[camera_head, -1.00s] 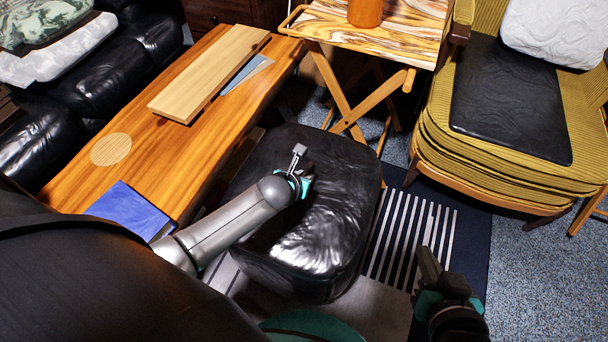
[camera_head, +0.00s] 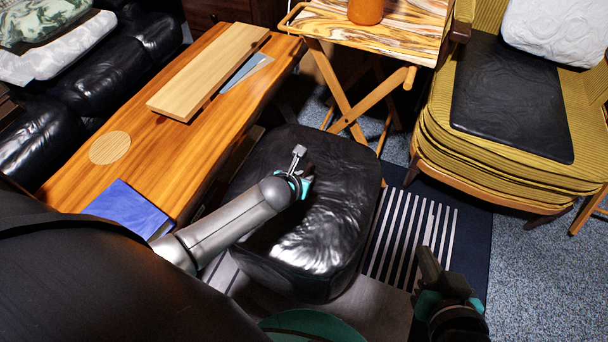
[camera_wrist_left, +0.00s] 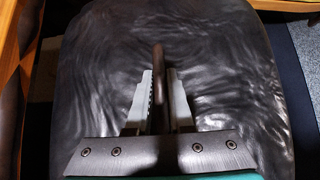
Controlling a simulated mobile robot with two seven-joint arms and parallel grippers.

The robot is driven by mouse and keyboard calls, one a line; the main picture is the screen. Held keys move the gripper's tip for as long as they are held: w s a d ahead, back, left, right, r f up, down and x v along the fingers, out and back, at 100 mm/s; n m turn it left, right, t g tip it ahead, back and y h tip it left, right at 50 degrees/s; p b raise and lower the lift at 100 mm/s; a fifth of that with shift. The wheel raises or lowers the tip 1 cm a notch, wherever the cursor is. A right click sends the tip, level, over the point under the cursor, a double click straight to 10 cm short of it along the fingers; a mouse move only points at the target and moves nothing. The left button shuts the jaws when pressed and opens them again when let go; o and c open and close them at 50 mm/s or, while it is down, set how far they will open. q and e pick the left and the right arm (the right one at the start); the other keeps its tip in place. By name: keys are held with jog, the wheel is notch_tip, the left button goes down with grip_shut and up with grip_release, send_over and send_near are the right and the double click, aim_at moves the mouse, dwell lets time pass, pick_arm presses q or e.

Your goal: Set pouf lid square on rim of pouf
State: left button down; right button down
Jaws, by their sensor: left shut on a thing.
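The black leather pouf (camera_head: 290,272) stands on the floor in the middle of the head view. Its wrinkled black top, which I take to be the pouf lid (camera_head: 335,175), covers it; I cannot make out a seam or whether the lid sits square on the rim. My left gripper (camera_head: 298,158) is over the lid's middle. In the left wrist view, its fingers (camera_wrist_left: 158,90) are shut on a thin dark upright piece, apparently the lid's handle (camera_wrist_left: 158,60), with the lid (camera_wrist_left: 225,60) spread below. My right gripper (camera_head: 430,265) is low at the right, away from the pouf; its jaw opening is unclear.
A wooden bench (camera_head: 185,155) with a board (camera_head: 208,75) and blue book (camera_head: 128,208) stands close left of the pouf. A folding tray table (camera_head: 400,40) is behind it, and a mustard chair (camera_head: 440,120) is at the right. The striped rug (camera_head: 470,225) is clear beside the pouf.

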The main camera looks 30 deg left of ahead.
pick_arm(q)
jog(key=c, duration=0.7)
grip_release()
jog(key=shift+r, duration=0.1)
jog(key=shift+s, duration=0.1)
jog(key=shift+s+r+p, duration=0.1)
jog(key=shift+r+p, duration=0.05)
jog(key=shift+p, duration=0.15)
jog(key=shift+s+r+p, duration=0.4)
jog(key=shift+r+p, duration=0.05)
jog(key=shift+p+v, duration=0.55)
jog(key=shift+v, duration=0.3)
jog(key=shift+p+v, duration=0.9)
jog(key=shift+v, duration=0.35)
pick_arm(e)
jog(key=s+d+g+h, duration=0.3)
jog(key=s+d+g, duration=0.2)
jog(key=d, duration=0.2)
pick_arm(q)
jog(key=shift+p+v, duration=2.9)
jog(key=shift+v, duration=1.7)
pick_arm(e)
jog(key=s+f+g, duration=0.2)
jog(key=s+f, duration=0.1)
jog(key=f, duration=0.8)
jog(key=shift+g, duration=0.3)
